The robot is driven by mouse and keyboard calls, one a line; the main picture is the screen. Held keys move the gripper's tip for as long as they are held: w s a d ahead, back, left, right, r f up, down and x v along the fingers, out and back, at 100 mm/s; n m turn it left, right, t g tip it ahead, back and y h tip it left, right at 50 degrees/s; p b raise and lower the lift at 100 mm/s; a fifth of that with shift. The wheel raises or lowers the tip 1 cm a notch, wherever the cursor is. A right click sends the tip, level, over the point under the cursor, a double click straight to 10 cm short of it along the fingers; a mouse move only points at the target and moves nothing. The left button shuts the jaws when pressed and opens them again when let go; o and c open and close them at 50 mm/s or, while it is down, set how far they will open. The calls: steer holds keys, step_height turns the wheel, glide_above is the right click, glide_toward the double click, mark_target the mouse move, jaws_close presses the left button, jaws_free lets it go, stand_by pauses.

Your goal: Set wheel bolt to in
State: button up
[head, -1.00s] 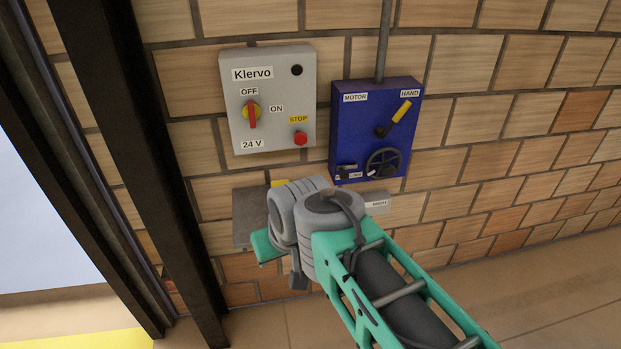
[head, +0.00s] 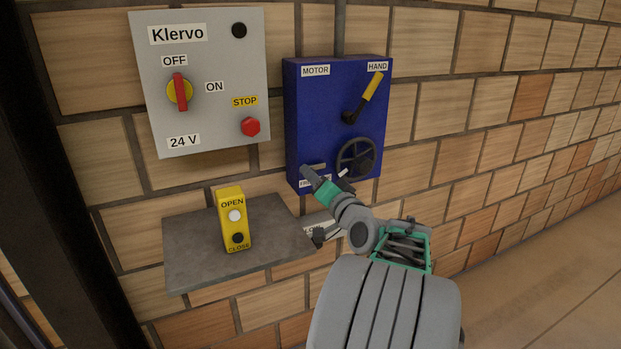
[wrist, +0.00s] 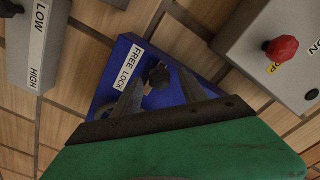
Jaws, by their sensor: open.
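The blue box (head: 325,115) on the brick wall carries a black handwheel (head: 357,157) with a pale handle. The wheel bolt appears to be the black knob (wrist: 158,76) beside the label FREE LOCK (wrist: 131,68) in the wrist view. My gripper (head: 308,173) is at the box's lower left corner, left of the handwheel, and covers most of the bolt in the head view. In the wrist view my open gripper (wrist: 160,92) has one finger on each side of the knob. I cannot tell whether they touch it or which way the bolt is set.
A yellow-handled HAND lever (head: 365,95) is above the handwheel. A grey Klervo box (head: 215,60) with a red-yellow switch and red STOP button (head: 250,127) is to the left. A yellow OPEN/CLOSE box (head: 233,220) stands on a grey shelf (head: 185,250). A LOW/HIGH box (wrist: 20,60) is close by.

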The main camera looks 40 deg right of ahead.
steer(key=x, duration=0.2)
steer(key=shift+w, duration=0.35)
steer(key=shift+d, duration=0.1)
steer(key=shift+c, duration=0.5)
jaws_close()
stand_by(0.5)
